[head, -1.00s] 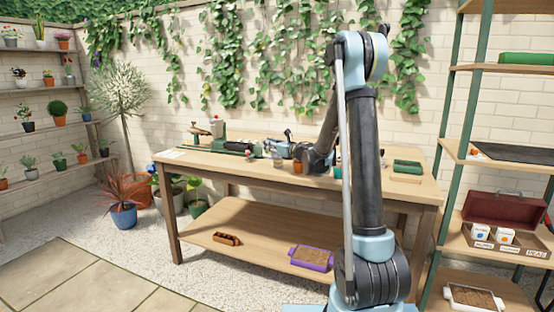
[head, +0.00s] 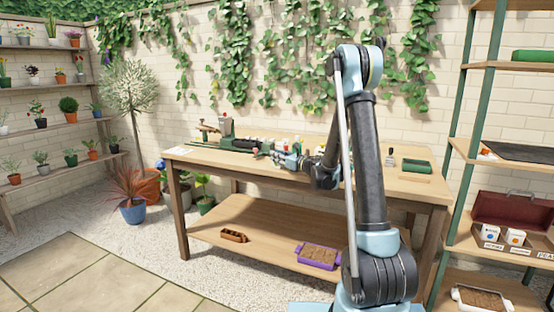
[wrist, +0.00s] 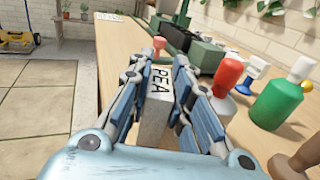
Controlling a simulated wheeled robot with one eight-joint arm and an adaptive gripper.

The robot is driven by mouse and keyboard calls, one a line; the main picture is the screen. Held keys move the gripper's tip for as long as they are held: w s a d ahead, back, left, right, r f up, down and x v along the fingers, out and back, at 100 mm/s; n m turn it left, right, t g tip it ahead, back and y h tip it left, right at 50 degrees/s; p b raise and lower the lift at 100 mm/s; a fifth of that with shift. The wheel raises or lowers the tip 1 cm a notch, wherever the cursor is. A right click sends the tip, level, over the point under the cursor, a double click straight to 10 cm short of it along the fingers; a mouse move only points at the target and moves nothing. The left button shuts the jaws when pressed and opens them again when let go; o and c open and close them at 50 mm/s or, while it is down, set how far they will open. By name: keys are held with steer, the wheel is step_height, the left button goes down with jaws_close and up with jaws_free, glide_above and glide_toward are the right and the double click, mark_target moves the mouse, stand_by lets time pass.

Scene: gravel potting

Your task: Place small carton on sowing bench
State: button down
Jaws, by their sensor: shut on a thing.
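The small carton (wrist: 156,112) is a pale grey box with "PEA" printed on its face. In the wrist view my gripper (wrist: 160,90) has its blue-grey fingers closed on the carton's two sides. The sowing bench (head: 215,160) is a wooden table along the wall, and its top (wrist: 112,65) shows beneath and beyond the carton. In the head view my gripper (head: 285,159) is over the bench top, left of centre. The carton is too small to make out there. I cannot tell whether its base touches the bench.
In the wrist view a green bottle (wrist: 275,103), a red-and-white bottle (wrist: 228,75) and a green device (wrist: 200,50) stand right of the gripper. A green tray (head: 416,166) lies at the bench's right end. Bare bench top lies left of the carton.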

steer(key=c, duration=1.7)
jaws_free()
